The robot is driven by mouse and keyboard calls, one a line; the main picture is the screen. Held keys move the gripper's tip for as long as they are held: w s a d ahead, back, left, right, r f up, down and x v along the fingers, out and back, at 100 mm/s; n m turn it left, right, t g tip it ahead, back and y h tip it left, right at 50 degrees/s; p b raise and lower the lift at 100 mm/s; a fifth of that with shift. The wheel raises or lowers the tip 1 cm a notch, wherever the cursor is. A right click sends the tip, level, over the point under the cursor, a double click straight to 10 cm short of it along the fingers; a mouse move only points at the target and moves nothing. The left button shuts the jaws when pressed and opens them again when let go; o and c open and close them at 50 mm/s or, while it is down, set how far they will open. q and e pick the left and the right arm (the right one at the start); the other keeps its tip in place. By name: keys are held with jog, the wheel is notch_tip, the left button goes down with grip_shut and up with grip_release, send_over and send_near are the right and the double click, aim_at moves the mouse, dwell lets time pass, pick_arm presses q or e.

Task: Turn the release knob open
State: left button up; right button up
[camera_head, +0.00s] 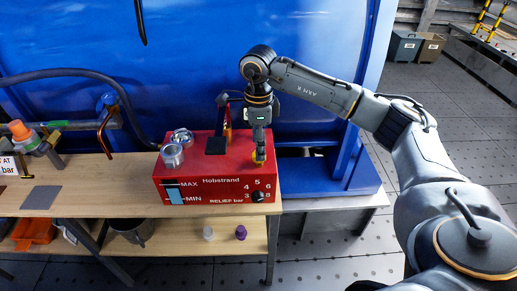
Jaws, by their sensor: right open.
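A red box (215,178) labelled Hobstrand stands on the wooden bench. Its front has a MAX/MIN gauge window (174,194) and a small black knob (258,197) ringed by numbers, marked RELIEF bar. My right gripper (259,158) points down over the right part of the box top, above the black knob in the picture. It is open; yellow shows at its tips, and I cannot tell whether this is the fingertips or a knob between them. No knob marked as release can be read. My left gripper is not in view.
Metal cylinders (172,155) and a black square pad (215,146) are on the box top, with a thin upright fitting (227,126) behind. A pipe fitting with an orange cap (20,131) stands at left. A blue panel (200,60) closes the back.

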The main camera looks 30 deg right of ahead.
notch_tip(320, 180, up, 10)
jog(key=shift+f, duration=0.25)
dwell(0.5)
